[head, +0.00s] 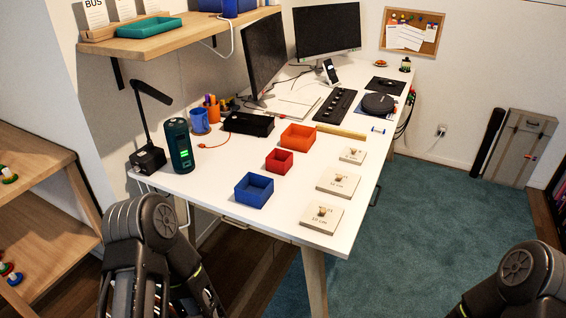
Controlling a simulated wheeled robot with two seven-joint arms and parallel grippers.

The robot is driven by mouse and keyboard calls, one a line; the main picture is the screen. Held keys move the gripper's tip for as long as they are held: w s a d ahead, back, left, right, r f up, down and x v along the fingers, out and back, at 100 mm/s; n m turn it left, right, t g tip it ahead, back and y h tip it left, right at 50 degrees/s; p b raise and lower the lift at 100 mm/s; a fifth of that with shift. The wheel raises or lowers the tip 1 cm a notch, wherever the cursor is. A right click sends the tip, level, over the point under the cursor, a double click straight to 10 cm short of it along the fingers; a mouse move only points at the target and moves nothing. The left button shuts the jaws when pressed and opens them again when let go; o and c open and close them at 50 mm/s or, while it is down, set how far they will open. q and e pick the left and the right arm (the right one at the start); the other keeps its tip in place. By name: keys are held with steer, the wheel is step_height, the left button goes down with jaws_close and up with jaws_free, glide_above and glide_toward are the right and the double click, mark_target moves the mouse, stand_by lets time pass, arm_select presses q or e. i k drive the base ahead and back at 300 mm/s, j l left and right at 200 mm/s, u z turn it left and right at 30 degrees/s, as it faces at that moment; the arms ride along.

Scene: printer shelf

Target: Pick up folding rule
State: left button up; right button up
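Only dark links of my two arms show, at the lower left and lower right edges. Neither gripper is in view, and both arms are clear of the strip.
An orange tray (298,136), a red tray (279,161) and a blue tray (254,190) stand on the desk. Labelled blocks (338,183) line the right side. A dark green cylinder (179,146) and a black lamp (147,158) stand at left. Carpet (430,230) is open at right.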

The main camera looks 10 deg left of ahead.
mark_target(363, 139)
steer(key=z, duration=1.35)
steer(key=i, duration=4.2)
steer(key=i+u, duration=0.1)
steer(key=u, duration=4.4)
